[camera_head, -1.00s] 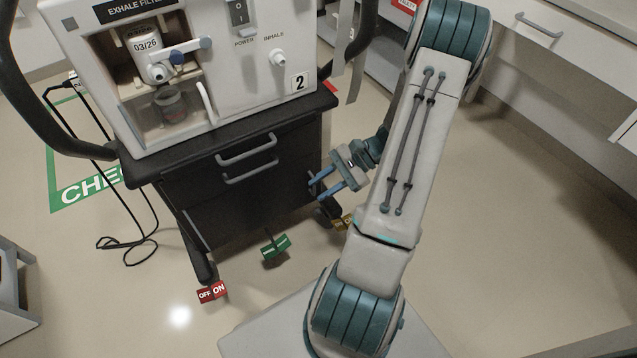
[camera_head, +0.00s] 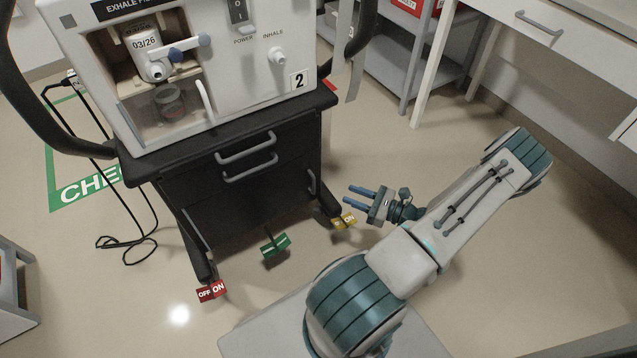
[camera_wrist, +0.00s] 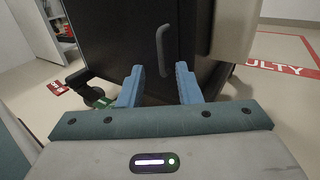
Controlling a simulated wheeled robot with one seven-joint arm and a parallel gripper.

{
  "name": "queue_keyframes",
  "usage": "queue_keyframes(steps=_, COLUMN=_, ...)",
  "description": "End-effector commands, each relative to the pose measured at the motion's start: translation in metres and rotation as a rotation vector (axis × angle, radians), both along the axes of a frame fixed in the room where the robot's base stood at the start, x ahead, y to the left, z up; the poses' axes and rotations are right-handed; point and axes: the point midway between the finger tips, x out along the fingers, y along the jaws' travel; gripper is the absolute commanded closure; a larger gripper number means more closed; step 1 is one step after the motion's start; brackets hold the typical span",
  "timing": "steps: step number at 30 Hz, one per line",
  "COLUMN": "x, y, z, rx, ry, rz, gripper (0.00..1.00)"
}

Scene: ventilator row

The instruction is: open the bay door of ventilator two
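Ventilator two (camera_head: 275,85), a white unit marked "2", stands on a dark cart in the head view. Its exhale filter bay shows a canister (camera_head: 147,50) and a white curved handle (camera_head: 206,100). The dark cart (camera_head: 225,205) below has a grey upright handle (camera_head: 311,182) on its right side. In the wrist view a grey upright handle (camera_wrist: 163,50) on a dark panel (camera_wrist: 125,35) lies ahead, between the finger directions. My gripper (camera_head: 352,194) is open and empty, right of the cart and apart from it. Its two blue fingers also show in the wrist view (camera_wrist: 159,68).
Two drawer handles (camera_head: 247,158) are on the cart front. A black cable (camera_head: 150,215) lies at left. A grey shelf (camera_head: 400,60) and white bench (camera_head: 520,45) stand behind.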

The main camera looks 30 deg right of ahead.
Motion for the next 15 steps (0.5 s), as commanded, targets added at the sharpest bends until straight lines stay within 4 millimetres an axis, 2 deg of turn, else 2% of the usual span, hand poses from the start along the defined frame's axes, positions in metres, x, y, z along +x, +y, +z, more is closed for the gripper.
queue_keyframes(steps=9, x=0.058, y=0.038, z=-0.003, rx=0.001, ry=-0.001, rz=0.006, gripper=0.69)
queue_keyframes(steps=15, x=0.086, y=0.054, z=-0.002, rx=-0.001, ry=0.000, rz=0.004, gripper=0.69)
